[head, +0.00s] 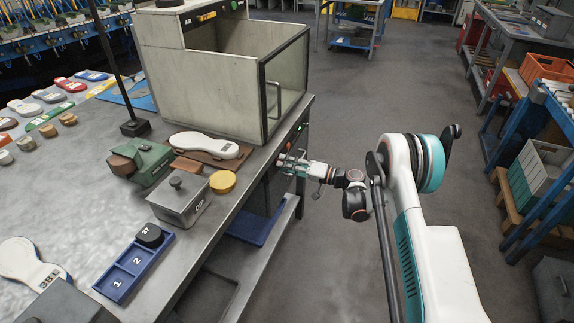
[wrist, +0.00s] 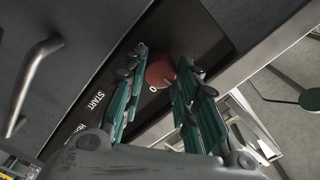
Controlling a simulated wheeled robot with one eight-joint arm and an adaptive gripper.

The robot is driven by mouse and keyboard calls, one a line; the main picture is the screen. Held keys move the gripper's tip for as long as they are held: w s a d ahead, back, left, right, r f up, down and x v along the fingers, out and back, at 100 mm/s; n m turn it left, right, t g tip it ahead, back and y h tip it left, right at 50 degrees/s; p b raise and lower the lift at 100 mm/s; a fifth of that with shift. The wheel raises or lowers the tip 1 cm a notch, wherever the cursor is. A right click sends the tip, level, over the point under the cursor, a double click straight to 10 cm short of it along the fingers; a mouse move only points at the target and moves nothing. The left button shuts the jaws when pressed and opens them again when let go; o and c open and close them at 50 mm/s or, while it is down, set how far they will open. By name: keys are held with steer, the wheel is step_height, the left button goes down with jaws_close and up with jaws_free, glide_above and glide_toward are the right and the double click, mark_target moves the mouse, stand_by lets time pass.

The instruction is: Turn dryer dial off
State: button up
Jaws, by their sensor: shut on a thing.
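The dial (wrist: 160,72) is a round red knob on a dark panel (wrist: 118,72) in the wrist view. A white "0" mark shows on the panel near its lower edge, and the word START is printed to the left. My gripper (wrist: 162,60) has its two teal fingers on either side of the dial and is shut on it. In the head view my gripper (head: 284,162) reaches the front side of the bench, below the glass-doored cabinet (head: 205,85). The dial is hidden there, and a small green light (head: 299,128) glows above the gripper.
A metal handle (wrist: 32,85) stands out to the left of the panel in the wrist view. The bench (head: 85,215) holds a grey lidded box (head: 181,200), a blue numbered tray (head: 133,268) and several shoe soles. The floor (head: 340,85) behind my arm is clear.

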stand_by(0.3)
steer(key=o, duration=1.1)
steer(key=v, duration=1.2)
